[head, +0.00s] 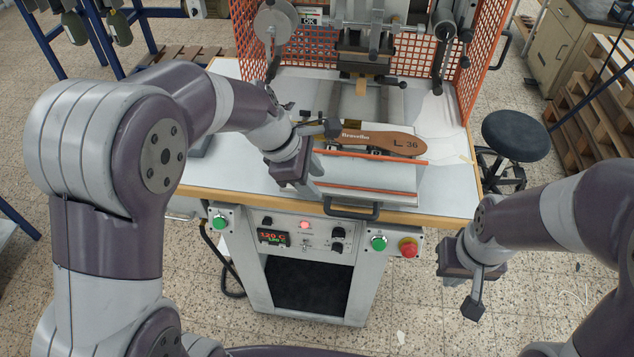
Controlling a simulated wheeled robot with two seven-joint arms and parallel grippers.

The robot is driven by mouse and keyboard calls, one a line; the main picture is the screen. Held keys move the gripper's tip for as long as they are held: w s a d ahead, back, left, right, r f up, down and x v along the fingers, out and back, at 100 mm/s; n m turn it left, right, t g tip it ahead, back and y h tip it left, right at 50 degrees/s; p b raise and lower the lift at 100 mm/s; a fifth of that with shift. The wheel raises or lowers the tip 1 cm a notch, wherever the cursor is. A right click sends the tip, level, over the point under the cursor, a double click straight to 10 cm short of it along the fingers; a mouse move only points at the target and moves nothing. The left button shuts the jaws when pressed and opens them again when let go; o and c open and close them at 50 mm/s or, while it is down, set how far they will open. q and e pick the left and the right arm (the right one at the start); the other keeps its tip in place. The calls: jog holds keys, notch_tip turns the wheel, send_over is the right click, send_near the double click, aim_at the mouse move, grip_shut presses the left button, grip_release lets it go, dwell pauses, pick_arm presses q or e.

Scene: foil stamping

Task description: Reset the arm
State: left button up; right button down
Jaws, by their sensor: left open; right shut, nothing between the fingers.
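My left gripper (318,130) is over the front left of the foil stamping machine's work table, beside the left end of a brown insole (385,143). It is open, and its fingers are partly hidden by its own wrist. The insole is marked "Bravelho" and "L 36" and lies on the machine's sliding fixture (365,176). Whether the gripper touches the insole I cannot tell. My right gripper (473,305) is shut and empty, pointing down in front of and right of the machine, clear of the table.
The control panel (305,236) has a lit display, green buttons (378,243) and a red emergency stop (408,247). Orange mesh guards (485,50) flank the press head (365,40). A black stool (515,135) and wooden pallets (600,100) stand at right. Floor is free around my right gripper.

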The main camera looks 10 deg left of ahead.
dwell(0.3)
pick_arm(q)
jog(key=s+a+f+m+y, duration=0.2)
jog(key=s+a+m, duration=0.3)
jog(key=m, duration=0.4)
jog(key=s+a+f+m+y, duration=0.2)
jog(key=s+a+m, duration=0.3)
jog(key=s+m, duration=0.3)
jog(key=shift+f+m+g+y, duration=0.3)
jog(key=shift+f+m+g, duration=0.15)
jog(key=shift+f, duration=0.45)
jog(key=shift+s, duration=0.1)
jog(key=shift+s, duration=0.1)
dwell(0.9)
